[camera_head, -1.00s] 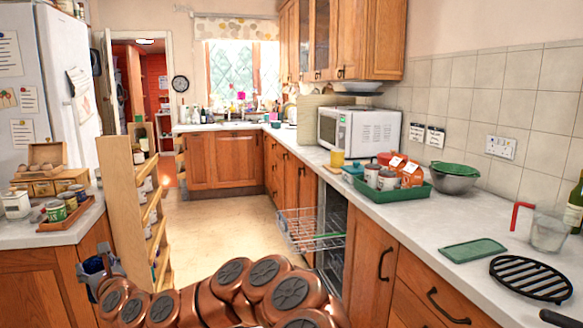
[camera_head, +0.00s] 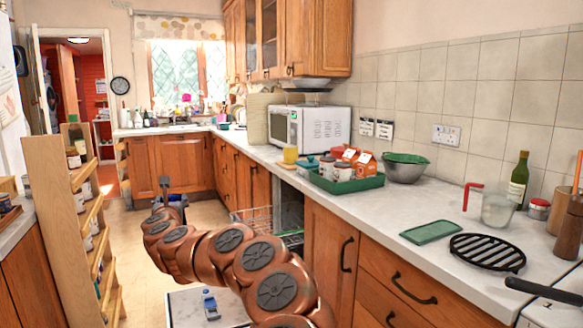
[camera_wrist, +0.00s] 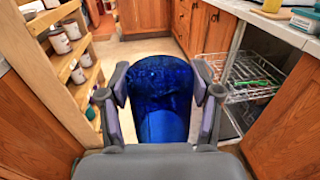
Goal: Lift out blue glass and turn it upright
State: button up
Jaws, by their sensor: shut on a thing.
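My gripper (camera_head: 171,200) is shut on the blue glass (camera_wrist: 165,95) and holds it in the air over the aisle. In the wrist view the glass is deep blue and sits between both fingers of my gripper (camera_wrist: 163,103), its wide end away from the palm. In the head view only a little blue shows at the gripper. I cannot tell for sure which end is the mouth. The dishwasher (camera_head: 292,222) stands open on the right with its wire rack (camera_head: 262,226) pulled out. The rack also shows in the wrist view (camera_wrist: 235,72), apart from the glass.
A wooden shelf unit (camera_head: 55,200) with jars stands at the left. The right worktop (camera_head: 385,215) holds a green tray (camera_head: 345,186), a colander bowl (camera_head: 405,170), a clear jug (camera_head: 497,206) and a black trivet (camera_head: 487,252). A small blue bottle (camera_head: 210,304) stands low in front.

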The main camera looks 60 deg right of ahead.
jog(key=s+d+r+m+g+h+b, duration=0.2)
jog(key=s+d+r+g, duration=0.15)
jog(key=s+d, duration=0.5)
jog(key=s+d+r+m+g+h+b, duration=0.1)
jog(key=s+d+r+m+g+h, duration=0.2)
jog(key=s+d, duration=0.6)
jog(key=s+d+r+m+g+h+b, duration=0.1)
jog(key=s+d+r+m+g+b, duration=0.2)
jog(key=s+d, duration=0.55)
notch_tip(320, 180, down, 7)
jog(key=s+a+m+p, duration=0.1)
jog(key=m+p, duration=3.4)
jog(key=p, duration=0.2)
jog(key=shift+a+r, duration=0.15)
jog(key=shift+a, duration=0.1)
